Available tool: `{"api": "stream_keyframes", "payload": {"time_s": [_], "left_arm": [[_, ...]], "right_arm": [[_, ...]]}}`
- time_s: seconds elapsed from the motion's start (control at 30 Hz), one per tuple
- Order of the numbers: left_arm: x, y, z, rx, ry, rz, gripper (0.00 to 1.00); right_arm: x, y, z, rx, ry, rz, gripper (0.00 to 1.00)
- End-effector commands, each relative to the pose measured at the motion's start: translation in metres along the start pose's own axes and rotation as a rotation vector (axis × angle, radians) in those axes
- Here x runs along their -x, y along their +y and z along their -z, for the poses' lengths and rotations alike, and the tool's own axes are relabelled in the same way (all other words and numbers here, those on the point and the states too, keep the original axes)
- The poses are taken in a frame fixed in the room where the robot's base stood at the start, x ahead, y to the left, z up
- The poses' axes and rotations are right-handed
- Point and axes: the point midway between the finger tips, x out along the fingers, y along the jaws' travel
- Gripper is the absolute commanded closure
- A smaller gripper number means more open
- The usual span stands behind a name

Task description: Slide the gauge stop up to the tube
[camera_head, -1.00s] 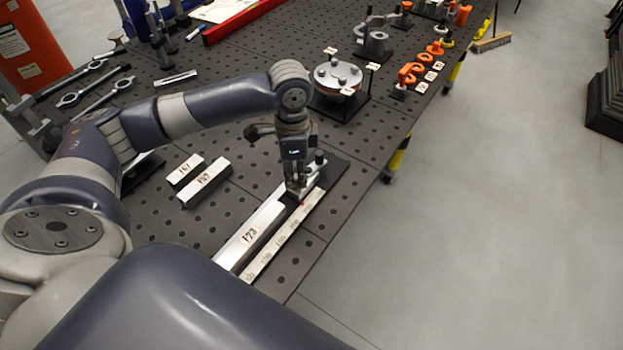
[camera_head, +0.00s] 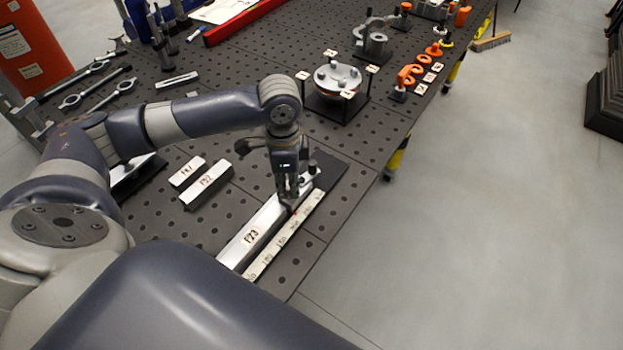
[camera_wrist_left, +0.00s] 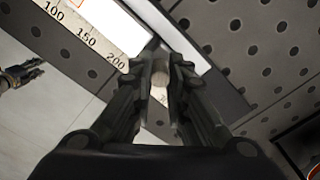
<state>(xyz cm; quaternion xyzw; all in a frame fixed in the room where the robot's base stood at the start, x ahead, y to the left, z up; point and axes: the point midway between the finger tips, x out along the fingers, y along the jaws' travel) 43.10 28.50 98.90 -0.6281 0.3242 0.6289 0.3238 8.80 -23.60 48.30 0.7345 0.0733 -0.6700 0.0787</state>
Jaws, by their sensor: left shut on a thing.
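The tube (camera_head: 258,228), a pale square bar labelled 173, lies along the gauge beside its printed scale (camera_head: 285,240). My left gripper (camera_head: 289,203) is over the gauge at the tube's far end. Its fingers are shut on the gauge stop, whose round grey knob (camera_wrist_left: 160,78) shows between the fingertips in the left wrist view. A small red mark shows by the stop in the head view. The fingers hide most of the stop, and I cannot tell whether it touches the tube. What looks like my right gripper (camera_wrist_left: 22,75) shows small over the floor.
Two shorter labelled bars (camera_head: 207,184) lie left of the gauge. A round flanged fixture (camera_head: 338,78) stands behind it, with orange parts (camera_head: 410,74) farther back. The perforated table ends just right of the gauge, with open floor (camera_head: 480,220) beyond.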

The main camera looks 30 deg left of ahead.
Motion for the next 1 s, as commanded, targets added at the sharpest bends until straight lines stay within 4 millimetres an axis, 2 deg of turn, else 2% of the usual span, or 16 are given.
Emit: {"api": "stream_keyframes", "payload": {"time_s": [0.4,0.8,0.83,0.9,0.93,1.0], "left_arm": [[0.001,0.002,-0.002,0.001,-0.001,0.001,0.99],[0.001,0.019,-0.017,0.001,-0.003,0.000,0.99],[0.000,0.019,-0.017,0.001,-0.002,0.000,0.81],[-0.001,0.018,-0.016,0.001,-0.002,0.000,0.65],[-0.001,0.018,-0.016,0.001,-0.002,0.001,0.62],[-0.001,0.018,-0.016,0.001,-0.001,0.001,0.62]], "right_arm": [[0.002,0.001,0.000,0.000,0.000,-0.001,0.60],[0.015,0.001,0.002,0.000,0.000,-0.001,0.60],[0.013,0.001,0.002,0.000,0.000,0.000,0.60],[0.013,0.001,0.001,0.000,0.000,0.000,0.60],[0.013,0.001,0.001,0.000,0.000,0.000,0.60],[0.013,0.000,0.001,0.000,0.000,0.000,0.60]]}}
